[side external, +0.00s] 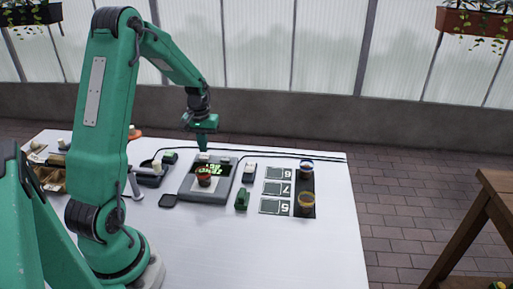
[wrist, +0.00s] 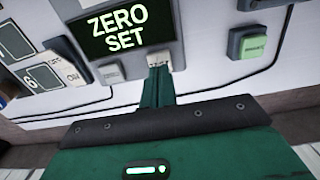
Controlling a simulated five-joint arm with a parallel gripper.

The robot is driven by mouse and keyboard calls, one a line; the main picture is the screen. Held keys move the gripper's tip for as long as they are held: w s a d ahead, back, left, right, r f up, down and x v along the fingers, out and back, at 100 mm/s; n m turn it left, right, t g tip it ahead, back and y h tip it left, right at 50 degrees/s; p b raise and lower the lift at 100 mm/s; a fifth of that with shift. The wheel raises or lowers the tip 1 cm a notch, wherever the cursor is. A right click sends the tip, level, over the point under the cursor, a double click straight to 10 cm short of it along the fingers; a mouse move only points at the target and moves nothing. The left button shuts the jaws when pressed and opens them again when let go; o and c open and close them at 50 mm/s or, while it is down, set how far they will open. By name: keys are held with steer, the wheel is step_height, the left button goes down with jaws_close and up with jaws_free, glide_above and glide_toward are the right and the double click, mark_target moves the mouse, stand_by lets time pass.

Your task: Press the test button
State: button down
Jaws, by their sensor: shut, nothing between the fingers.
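In the wrist view the display (wrist: 120,27) reads ZERO SET. Two pale buttons sit along the instrument's edge: one button (wrist: 109,73) is clear of my gripper, the other button (wrist: 158,60) is right at my fingertips. Their labels are too small to read, so I cannot tell which is the test button. My gripper (side external: 203,149) is shut and empty, pointing down over that edge; contact is unclear. It also shows in the wrist view (wrist: 157,76).
A box with a pale green button (wrist: 251,46) stands beside the instrument. Number cards (side external: 277,189) and two jars lie to the right, near a small green block (side external: 242,199). Black cables run behind the instrument. The front right of the table (side external: 320,255) is clear.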

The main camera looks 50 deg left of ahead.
steer(key=shift+f, duration=1.15)
stand_by(0.5)
steer(key=shift+r, duration=1.15)
stand_by(0.5)
step_height(320, 180, up, 6)
stand_by(0.7)
